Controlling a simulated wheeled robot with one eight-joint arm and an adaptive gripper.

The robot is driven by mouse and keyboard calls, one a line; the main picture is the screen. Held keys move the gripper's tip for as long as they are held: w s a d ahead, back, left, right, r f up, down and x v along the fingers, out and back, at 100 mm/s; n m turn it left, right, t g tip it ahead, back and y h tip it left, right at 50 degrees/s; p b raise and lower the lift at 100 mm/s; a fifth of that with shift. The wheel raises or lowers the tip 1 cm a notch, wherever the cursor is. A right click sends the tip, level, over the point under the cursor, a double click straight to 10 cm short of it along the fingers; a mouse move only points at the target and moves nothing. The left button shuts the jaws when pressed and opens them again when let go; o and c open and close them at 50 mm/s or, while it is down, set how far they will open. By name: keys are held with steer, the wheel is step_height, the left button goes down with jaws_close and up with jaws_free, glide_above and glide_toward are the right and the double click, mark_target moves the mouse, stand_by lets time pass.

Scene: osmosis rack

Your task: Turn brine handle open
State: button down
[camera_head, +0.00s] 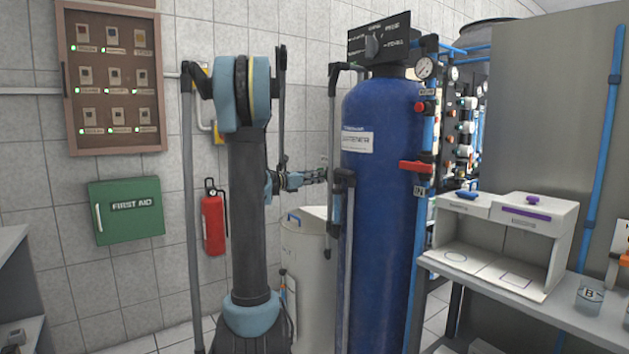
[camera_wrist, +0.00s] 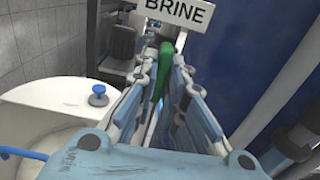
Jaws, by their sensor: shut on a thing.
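In the wrist view, the green brine handle (camera_wrist: 161,72) points toward the camera below a white label reading BRINE (camera_wrist: 187,10). My gripper (camera_wrist: 163,58) is shut on the handle, with one finger on each side of it. In the head view, my gripper (camera_head: 318,175) reaches to the left side of the blue softener tank (camera_head: 378,235). The handle and the BRINE label cannot be made out in the head view, and the fingertips are partly hidden there.
A pale brine tank (camera_head: 305,250) stands below my gripper; its lid (camera_wrist: 60,105) with a blue knob (camera_wrist: 98,95) shows in the wrist view. Grey pipes (camera_head: 346,260) run beside the blue tank. A red valve handle (camera_head: 416,167) is on its right. A fire extinguisher (camera_head: 214,222) hangs on the wall.

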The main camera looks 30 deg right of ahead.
steer(key=shift+w, duration=0.1)
steer(key=c, duration=1.7)
jaws_free()
steer(key=shift+o, duration=0.2)
steer(key=shift+a, duration=0.1)
steer(key=a, duration=1.1)
steer(key=shift+s+a, duration=0.4)
steer(key=shift+f, duration=0.1)
